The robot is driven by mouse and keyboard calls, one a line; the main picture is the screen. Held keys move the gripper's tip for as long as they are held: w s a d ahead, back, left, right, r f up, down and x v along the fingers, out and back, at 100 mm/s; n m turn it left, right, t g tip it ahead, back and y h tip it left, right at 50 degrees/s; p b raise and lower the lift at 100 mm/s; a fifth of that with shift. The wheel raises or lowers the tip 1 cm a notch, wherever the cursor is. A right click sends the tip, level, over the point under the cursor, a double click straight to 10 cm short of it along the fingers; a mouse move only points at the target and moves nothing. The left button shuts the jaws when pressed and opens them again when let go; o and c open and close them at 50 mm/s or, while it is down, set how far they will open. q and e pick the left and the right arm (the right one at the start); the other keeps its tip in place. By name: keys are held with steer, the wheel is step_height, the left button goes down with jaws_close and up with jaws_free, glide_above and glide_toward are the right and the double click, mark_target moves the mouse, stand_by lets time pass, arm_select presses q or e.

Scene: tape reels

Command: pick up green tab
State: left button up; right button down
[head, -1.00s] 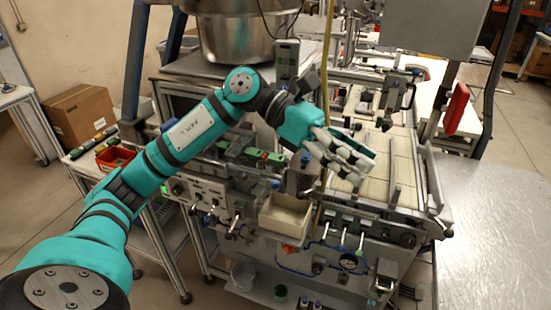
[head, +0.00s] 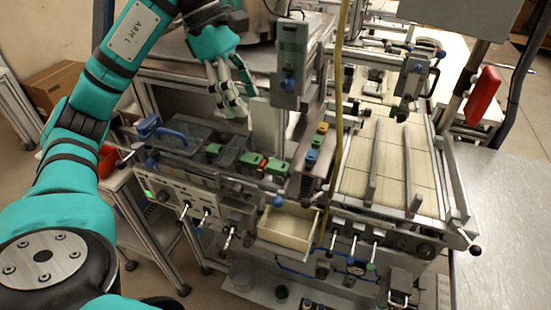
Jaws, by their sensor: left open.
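Several small green tabs show on the machine's front rail: one at the left (head: 213,150), one in the middle (head: 250,160), and one at the right (head: 278,168) beside a red piece. I cannot tell which one the task names. My left gripper (head: 236,103) is open and empty, with its grey fingers pointing down. In the picture it is above the row of tabs and apart from them. My right gripper is not in view.
A grey upright box (head: 289,62) stands right of the gripper. A column of coloured tabs (head: 317,141) sits right of the rail. A blue handle (head: 171,137) rises at the left. A yellow hose (head: 338,110) runs down the middle.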

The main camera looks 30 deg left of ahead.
arm_select(q)
glide_toward(276, 164)
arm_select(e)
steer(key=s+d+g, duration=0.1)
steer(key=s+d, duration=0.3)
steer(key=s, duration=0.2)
arm_select(q)
steer(key=shift+s+d+f+p, duration=0.15)
steer(key=shift+f+p, duration=0.2)
steer(key=shift+f, duration=0.05)
steer(key=shift+s+d+f+p, duration=0.1)
steer(key=shift+d+f+p, duration=0.1)
steer(key=shift+f+p, duration=0.15)
steer(key=shift+x, duration=0.95)
steer(key=p+x, duration=0.2)
steer(key=x, duration=0.1)
steer(key=p+x, duration=0.1)
steer(key=shift+w+f, duration=0.2)
steer(key=shift+w, duration=0.15)
steer(key=shift+d+f, duration=0.1)
steer(key=shift+f, duration=0.15)
steer(key=c, duration=0.8)
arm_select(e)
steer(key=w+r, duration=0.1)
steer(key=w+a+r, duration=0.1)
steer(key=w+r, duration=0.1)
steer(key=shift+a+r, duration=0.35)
